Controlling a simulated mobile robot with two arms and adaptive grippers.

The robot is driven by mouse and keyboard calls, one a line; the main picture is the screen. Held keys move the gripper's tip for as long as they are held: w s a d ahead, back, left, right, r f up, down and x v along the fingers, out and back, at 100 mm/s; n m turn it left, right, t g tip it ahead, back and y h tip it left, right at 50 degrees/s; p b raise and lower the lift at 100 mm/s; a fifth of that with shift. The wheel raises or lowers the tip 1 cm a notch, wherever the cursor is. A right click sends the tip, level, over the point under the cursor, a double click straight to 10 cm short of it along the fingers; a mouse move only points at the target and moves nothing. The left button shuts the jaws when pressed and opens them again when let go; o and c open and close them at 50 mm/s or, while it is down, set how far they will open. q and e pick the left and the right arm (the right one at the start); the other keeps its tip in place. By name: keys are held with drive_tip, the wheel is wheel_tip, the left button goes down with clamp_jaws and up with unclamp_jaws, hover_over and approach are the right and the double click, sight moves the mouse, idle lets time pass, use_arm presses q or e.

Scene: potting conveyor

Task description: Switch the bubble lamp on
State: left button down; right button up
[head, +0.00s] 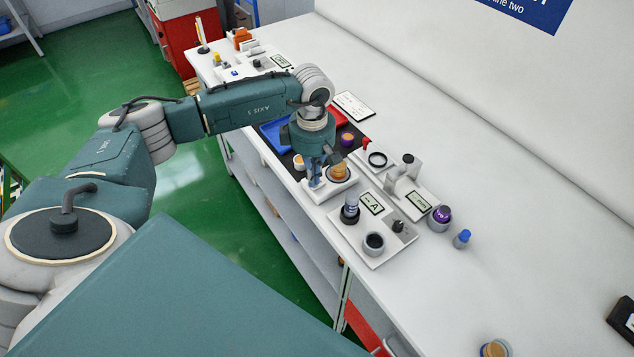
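No part is clearly marked as the bubble lamp or its switch. A small white device (319,196) with a round amber-topped item (338,171) on it stands near the table's front edge. My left gripper (320,172) points down over this device, beside the amber-topped item. Its fingers overlap a blue-grey upright part there, so I cannot tell whether they touch it or how far apart they are. My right gripper is out of view.
A white plate with a display reading A (372,203) holds dark cups and a knob. Behind it stands a grey measuring device (403,183). A purple-topped jar (441,214) and blue-capped bottle (462,239) stand to the right. The table (500,170) is clear behind them.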

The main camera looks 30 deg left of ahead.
use_arm(q)
drive_tip(key=shift+s+f+b, duration=0.1)
drive_tip(key=shift+f+b, duration=0.3)
drive_tip(key=shift+f, duration=0.15)
drive_tip(key=shift+r, duration=0.1)
drive_tip(key=shift+r+p, duration=0.55)
drive_tip(key=shift+r, duration=0.2)
drive_tip(key=shift+r+p, duration=1.35)
drive_tip(key=shift+r, duration=1.35)
